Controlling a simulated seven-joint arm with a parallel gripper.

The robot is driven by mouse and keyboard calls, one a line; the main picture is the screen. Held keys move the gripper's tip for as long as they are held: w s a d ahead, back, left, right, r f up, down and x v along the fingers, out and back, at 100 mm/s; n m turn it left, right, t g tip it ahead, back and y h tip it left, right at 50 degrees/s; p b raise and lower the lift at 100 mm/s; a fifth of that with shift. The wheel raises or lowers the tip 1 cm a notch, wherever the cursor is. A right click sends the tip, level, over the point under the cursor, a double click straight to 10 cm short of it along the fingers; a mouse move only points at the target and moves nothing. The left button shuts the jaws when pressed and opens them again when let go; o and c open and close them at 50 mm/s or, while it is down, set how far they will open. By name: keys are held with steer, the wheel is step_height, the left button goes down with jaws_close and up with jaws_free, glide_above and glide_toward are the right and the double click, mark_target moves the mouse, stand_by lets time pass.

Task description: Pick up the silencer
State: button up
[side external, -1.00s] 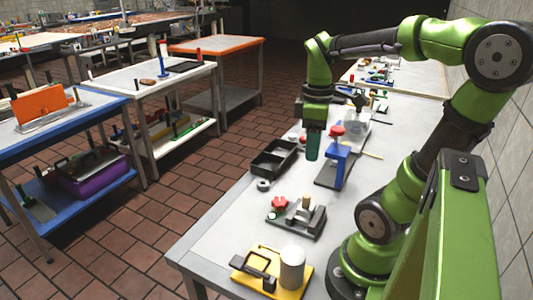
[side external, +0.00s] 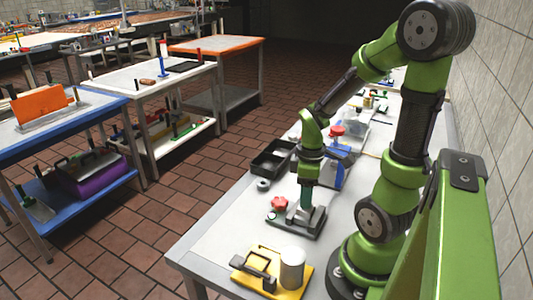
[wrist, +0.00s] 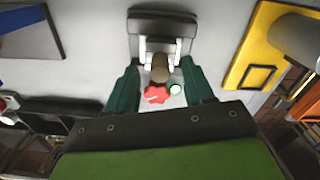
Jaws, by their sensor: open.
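A grey fixture (side external: 310,226) stands on the table, with a red knob (side external: 279,203) at its left. In the wrist view a short tan-brown cylinder (wrist: 159,68) sits upright by the fixture's grey block (wrist: 165,26); I cannot tell for sure that it is the silencer. The red knob (wrist: 155,96) and a green-white button (wrist: 176,89) show just below it. My gripper (wrist: 158,72) is open, with a dark green finger on each side of the cylinder and gaps between. In the side view my gripper (side external: 306,205) is low over the fixture and hides the cylinder.
A yellow base (side external: 245,279) with a pale upright cylinder (side external: 292,270) stands at the table's near end. A black tray (side external: 270,162) and a blue stand (side external: 331,175) are behind the fixture.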

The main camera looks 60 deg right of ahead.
step_height(320, 180, down, 2)
steer(key=shift+f, duration=0.1)
jaws_close()
steer(key=shift+r, duration=0.2)
